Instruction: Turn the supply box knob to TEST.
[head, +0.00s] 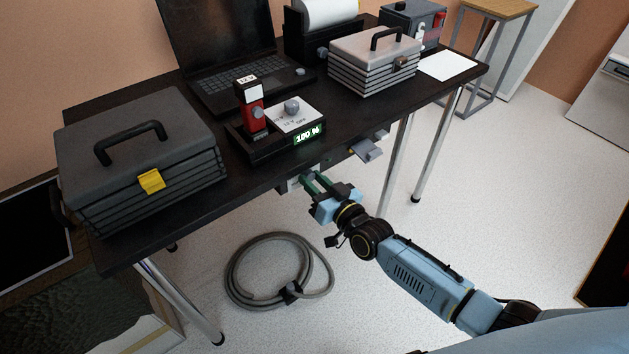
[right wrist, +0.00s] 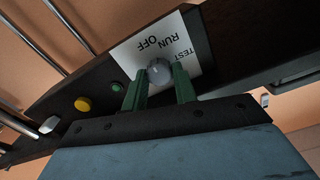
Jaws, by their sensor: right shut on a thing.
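The supply box (head: 294,184) sits under the front edge of the black table, mostly hidden in the head view. In the right wrist view its white label plate (right wrist: 195,60) reads OFF, RUN and TEST. The round grey knob (right wrist: 159,71) is on this plate; I cannot tell which word it points to. My right gripper (head: 309,183) reaches the box from the front. Its green fingers (right wrist: 160,84) are shut on the knob, one on each side. My left gripper is in neither view.
A yellow button (right wrist: 82,104) and a green button (right wrist: 116,87) sit beside the plate. A grey bracket (head: 369,148) juts from the table edge. The tabletop holds a toolbox (head: 140,150), laptop (head: 222,85) and a charger with a 100 % display (head: 308,134). A coiled hose (head: 240,285) lies on the floor.

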